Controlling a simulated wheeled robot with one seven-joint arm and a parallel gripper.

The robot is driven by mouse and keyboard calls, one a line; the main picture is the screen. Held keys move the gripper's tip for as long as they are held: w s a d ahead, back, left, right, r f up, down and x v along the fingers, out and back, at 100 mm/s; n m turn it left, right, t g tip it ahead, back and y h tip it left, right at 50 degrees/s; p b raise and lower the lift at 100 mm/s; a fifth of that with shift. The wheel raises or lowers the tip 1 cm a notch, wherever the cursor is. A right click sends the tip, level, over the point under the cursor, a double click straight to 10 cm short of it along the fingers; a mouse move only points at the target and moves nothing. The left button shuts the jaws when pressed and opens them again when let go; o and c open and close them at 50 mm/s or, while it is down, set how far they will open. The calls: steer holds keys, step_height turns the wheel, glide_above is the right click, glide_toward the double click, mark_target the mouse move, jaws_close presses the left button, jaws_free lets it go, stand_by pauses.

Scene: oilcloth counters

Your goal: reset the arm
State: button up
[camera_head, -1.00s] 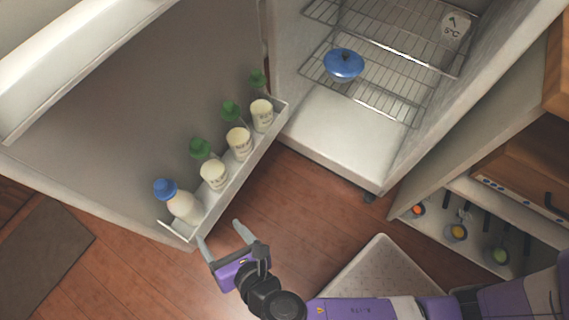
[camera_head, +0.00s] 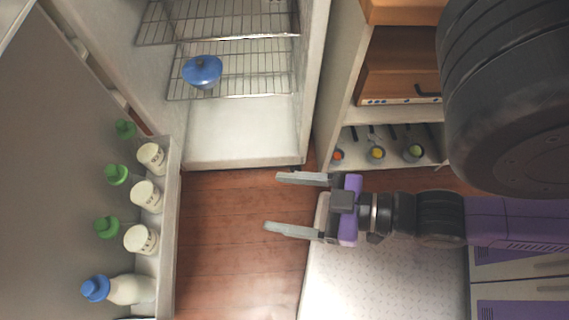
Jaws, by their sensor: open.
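My gripper (camera_head: 296,204) is open and empty, its two fingers pointing left over the wooden floor. It is in front of the open fridge (camera_head: 238,134) and to the right of the fridge door's shelf. My arm reaches in from the right side, with a large dark joint close to the camera at upper right. Nothing is between the fingers, and the gripper looks apart from the fridge and the door.
The open door's shelf (camera_head: 168,220) holds white cups (camera_head: 146,195), green-capped bottles and a blue-capped bottle (camera_head: 125,289).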

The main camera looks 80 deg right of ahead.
step_height(320, 180, up, 15)
steer(key=p, duration=1.5)
steer(key=shift+r+p, duration=0.2)
steer(key=shift+p, duration=0.1)
